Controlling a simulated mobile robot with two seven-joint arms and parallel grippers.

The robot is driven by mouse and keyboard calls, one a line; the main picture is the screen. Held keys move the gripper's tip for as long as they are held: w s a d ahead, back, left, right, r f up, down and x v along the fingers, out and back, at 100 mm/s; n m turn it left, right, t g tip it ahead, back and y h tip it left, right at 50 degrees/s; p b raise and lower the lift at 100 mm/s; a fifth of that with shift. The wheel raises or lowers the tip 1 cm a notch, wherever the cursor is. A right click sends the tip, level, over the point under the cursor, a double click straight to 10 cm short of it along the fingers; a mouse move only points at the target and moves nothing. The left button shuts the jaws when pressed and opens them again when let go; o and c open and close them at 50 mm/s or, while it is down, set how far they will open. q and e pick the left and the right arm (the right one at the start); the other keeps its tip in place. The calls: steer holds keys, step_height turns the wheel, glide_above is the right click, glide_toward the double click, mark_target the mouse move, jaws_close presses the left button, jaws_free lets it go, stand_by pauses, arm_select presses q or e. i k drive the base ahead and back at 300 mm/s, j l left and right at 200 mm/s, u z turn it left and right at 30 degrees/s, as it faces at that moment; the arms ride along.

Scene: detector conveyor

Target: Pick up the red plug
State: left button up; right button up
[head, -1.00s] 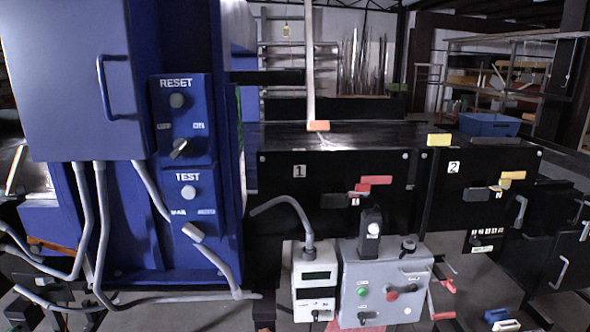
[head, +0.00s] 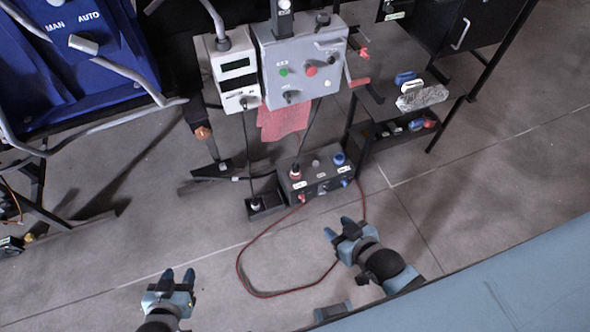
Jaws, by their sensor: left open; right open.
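A dark control box (head: 322,182) stands low near the floor in the middle. A red plug-like piece (head: 295,172) sits upright on its top left, and a smaller red piece (head: 302,197) is on its front; I cannot tell which is the red plug. A thin red cable (head: 240,262) loops from the box across the floor and passes by my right gripper. My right gripper (head: 338,229) is open, below and right of the box in the picture, apart from both red pieces. My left gripper (head: 179,277) is open and empty at the lower left.
Blue connectors (head: 339,159) sit on the box's right side. Above it are a grey panel (head: 305,70), a white meter (head: 233,78) and a hanging red cloth (head: 284,121). A shelf (head: 385,150) holding tools stands at right.

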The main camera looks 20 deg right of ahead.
mark_target(295, 168)
steer(key=i+l+u, duration=0.8)
steer(key=l, duration=0.3)
steer(key=i+l+u, duration=0.3)
steer(key=l, duration=0.15)
